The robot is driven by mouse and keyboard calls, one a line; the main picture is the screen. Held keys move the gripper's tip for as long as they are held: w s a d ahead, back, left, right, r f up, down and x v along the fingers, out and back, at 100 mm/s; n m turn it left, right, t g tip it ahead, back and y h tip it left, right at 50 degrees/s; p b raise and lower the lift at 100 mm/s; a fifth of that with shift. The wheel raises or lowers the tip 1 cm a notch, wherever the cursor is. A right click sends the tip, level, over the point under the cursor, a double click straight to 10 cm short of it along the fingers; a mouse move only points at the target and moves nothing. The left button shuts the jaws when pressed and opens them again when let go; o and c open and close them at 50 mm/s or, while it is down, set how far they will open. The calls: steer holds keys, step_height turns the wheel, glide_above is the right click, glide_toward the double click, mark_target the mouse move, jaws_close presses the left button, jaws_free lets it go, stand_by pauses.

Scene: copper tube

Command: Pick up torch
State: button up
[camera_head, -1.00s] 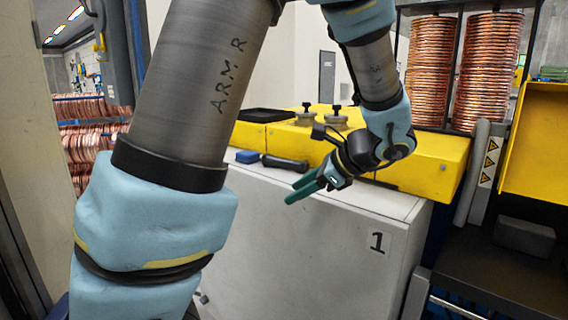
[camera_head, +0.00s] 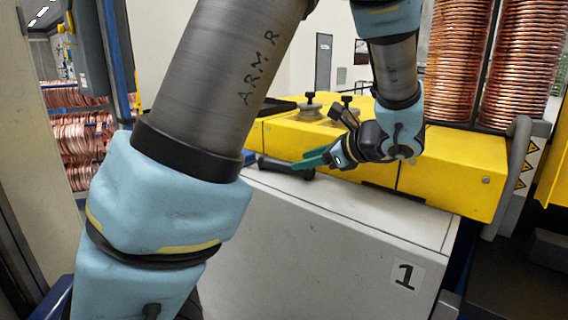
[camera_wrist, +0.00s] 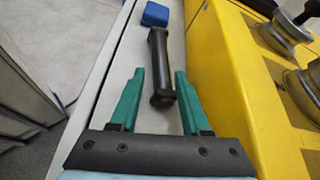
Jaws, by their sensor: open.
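The torch, a black cylinder with wider ends, lies on the white cabinet top. In the wrist view the torch (camera_wrist: 159,65) lies lengthwise ahead of my gripper (camera_wrist: 157,85), its near end between the two green fingertips. My gripper is open and empty. In the head view the torch (camera_head: 284,167) lies left of my gripper (camera_head: 310,160), whose green fingers point left towards it and partly overlap its near end.
The white cabinet (camera_head: 330,245) marked 1 carries the torch. A yellow housing (camera_head: 450,165) with metal knobs runs along its back, to the right in the wrist view (camera_wrist: 240,90). A blue block (camera_wrist: 156,14) lies beyond the torch. Copper coils (camera_head: 515,65) stand behind.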

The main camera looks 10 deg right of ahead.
mark_target(290, 163)
steer(key=shift+p+x, duration=1.15)
steer(key=shift+x, duration=2.05)
steer(key=shift+d, duration=0.1)
jaws_close()
